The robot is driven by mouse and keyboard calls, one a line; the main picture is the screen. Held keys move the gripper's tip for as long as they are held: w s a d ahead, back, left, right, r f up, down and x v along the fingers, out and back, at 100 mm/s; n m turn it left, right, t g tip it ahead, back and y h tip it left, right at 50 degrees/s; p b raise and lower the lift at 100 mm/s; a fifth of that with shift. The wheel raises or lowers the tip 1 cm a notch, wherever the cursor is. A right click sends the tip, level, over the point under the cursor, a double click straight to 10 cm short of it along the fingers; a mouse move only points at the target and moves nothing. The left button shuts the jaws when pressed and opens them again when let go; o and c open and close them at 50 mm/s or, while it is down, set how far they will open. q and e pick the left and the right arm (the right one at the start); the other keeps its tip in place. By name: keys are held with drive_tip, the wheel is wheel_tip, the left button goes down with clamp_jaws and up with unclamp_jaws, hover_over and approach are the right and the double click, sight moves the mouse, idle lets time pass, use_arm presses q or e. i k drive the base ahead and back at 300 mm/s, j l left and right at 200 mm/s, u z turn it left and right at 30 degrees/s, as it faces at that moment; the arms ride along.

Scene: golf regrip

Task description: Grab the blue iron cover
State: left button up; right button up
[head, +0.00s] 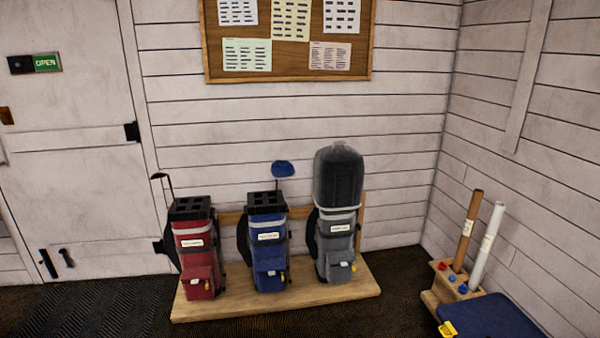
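A blue iron cover (283,169) sits on top of a thin upright club shaft (277,185). The shaft stands in the blue golf bag (268,251), the middle one of three bags. The cover is above the bag's black top, in front of the white plank wall. Neither of my grippers shows in the head view.
The red bag (196,258) with a bare club (164,180) stands left; the grey bag (336,252) under a dark translucent hood (338,178) stands right. All stand on a wooden platform (275,305). A wooden holder (446,283) with two tubes and a blue case (492,318) are at right.

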sight(280, 170)
drive_tip(key=i, duration=2.85)
